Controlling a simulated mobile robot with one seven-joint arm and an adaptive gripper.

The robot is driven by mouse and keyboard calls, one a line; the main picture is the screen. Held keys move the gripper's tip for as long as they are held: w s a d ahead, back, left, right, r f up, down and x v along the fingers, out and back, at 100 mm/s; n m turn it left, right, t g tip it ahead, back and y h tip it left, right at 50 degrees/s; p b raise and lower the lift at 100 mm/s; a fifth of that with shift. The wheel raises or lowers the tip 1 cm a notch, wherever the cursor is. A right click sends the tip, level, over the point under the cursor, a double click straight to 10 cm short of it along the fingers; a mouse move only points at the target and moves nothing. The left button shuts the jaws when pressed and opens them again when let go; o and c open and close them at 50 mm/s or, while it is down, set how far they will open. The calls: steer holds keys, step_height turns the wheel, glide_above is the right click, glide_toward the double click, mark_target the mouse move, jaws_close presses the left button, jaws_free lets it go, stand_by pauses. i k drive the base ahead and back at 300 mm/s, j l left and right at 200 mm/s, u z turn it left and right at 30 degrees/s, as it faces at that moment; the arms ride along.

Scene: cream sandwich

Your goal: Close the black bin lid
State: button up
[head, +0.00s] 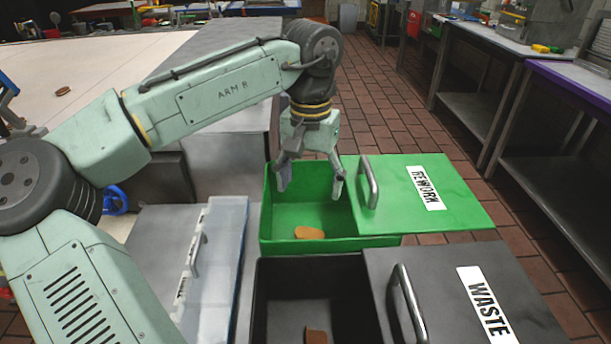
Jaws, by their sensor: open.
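The black bin (262,300) stands at the bottom middle of the head view. Its black lid (440,270), marked WASTE, is slid to the right, so the bin's left part is uncovered. A metal handle (409,303) stands on the lid's left side. A brown piece (316,336) lies inside the bin. My gripper (312,188) is open and empty over the green bin (330,244), behind the black bin and apart from the black lid. The near end of the black bin is cut off by the frame.
The green lid (455,212), marked REWORK, is also slid right, with its own handle (368,183) near my gripper. A biscuit (309,233) lies in the green bin. A clear-lidded box (213,250) stands left of the bins. Steel tables (570,110) line the right.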

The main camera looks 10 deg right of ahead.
mark_target(479, 292)
steer(key=k+j, duration=0.85)
